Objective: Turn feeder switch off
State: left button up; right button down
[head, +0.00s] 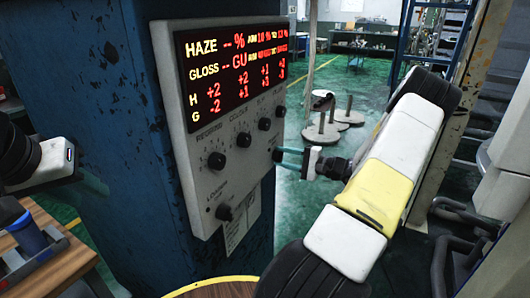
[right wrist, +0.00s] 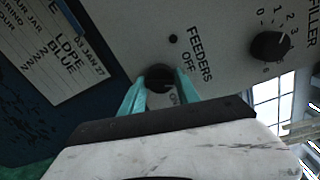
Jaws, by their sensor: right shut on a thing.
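The feeder switch is a small black knob (right wrist: 160,78) on the grey control panel, under the words FEEDERS and OFF in the right wrist view, with ON partly hidden by a finger. In the head view the knob (head: 277,155) is at the panel's lower right edge. My right gripper (head: 284,154) reaches it from the right. In the right wrist view its teal fingers (right wrist: 158,88) stand on both sides of the knob, shut on it. Which way the knob points is unclear.
The panel (head: 200,215) has a red display (head: 230,65) and several other knobs, and is on a blue column (head: 110,120). A FILLER knob (right wrist: 270,45) is near the switch. A paper label (right wrist: 65,55) hangs below the panel. A wooden table (head: 60,265) is at lower left.

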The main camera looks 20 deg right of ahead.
jog(key=n, duration=0.4)
jog(key=shift+r+n, duration=0.15)
jog(key=shift+n, duration=0.15)
dwell(0.5)
jog(key=c, duration=0.9)
grip_release()
jog(key=v, duration=0.8)
jog(key=shift+a, duration=0.1)
